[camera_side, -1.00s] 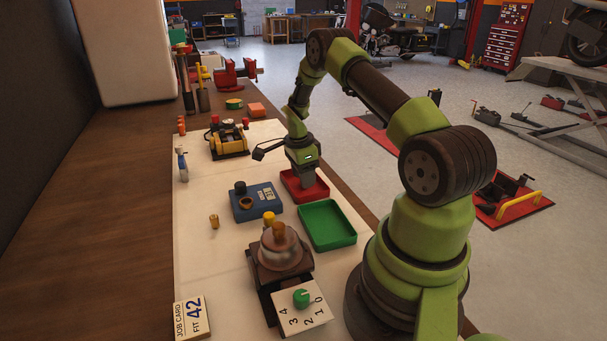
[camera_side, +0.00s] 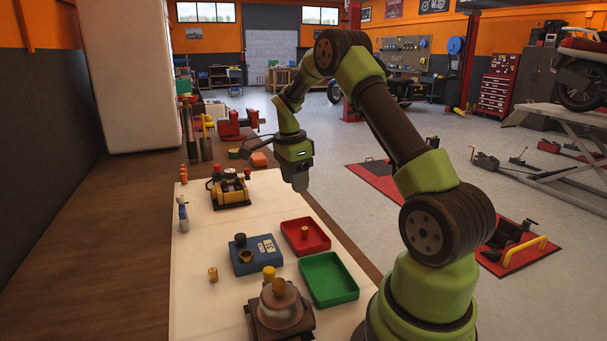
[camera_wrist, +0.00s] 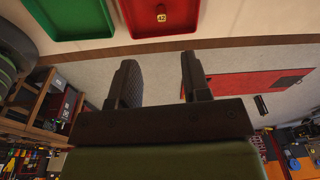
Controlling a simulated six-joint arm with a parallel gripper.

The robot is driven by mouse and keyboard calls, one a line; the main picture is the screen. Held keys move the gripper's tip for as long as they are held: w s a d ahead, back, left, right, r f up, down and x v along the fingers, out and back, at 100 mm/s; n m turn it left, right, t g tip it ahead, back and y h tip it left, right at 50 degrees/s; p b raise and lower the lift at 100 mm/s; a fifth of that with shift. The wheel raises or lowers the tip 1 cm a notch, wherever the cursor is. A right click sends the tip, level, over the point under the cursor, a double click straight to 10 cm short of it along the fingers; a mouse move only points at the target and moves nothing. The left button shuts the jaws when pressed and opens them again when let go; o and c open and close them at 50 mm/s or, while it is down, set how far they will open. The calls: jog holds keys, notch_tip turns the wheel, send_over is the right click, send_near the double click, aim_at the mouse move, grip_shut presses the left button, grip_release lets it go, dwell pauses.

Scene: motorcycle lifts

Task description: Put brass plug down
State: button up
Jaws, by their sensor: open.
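A small brass plug (camera_side: 304,233) stands in the red tray (camera_side: 322,247) in the side view. In the wrist view the plug (camera_wrist: 160,14) shows near the top edge, in the red tray (camera_wrist: 185,20), with what looks like a 42 on its pale face. My gripper (camera_side: 300,186) is raised above and beyond the red tray, clear of the plug. In the wrist view my gripper's two dark fingers (camera_wrist: 156,75) are apart with nothing between them.
An empty green tray (camera_side: 330,280) sits beside the red one. A blue box (camera_side: 248,262), another small brass piece (camera_side: 213,274) and a yellow-black device (camera_side: 230,188) stand on the pale mat. A dark round-topped fixture (camera_side: 280,310) is in front.

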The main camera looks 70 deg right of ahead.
jog(key=s+a+r+n+t, duration=0.35)
jog(key=a+r+n, duration=0.75)
jog(key=a+r, duration=0.4)
jog(key=s+a+n+t+y, duration=0.3)
jog(key=s+a+n+t, duration=0.1)
jog(key=s+a+n, duration=0.6)
jog(key=shift+s+a+r+n, duration=0.45)
jog(key=shift+s+a, duration=0.35)
jog(key=shift+a, duration=0.15)
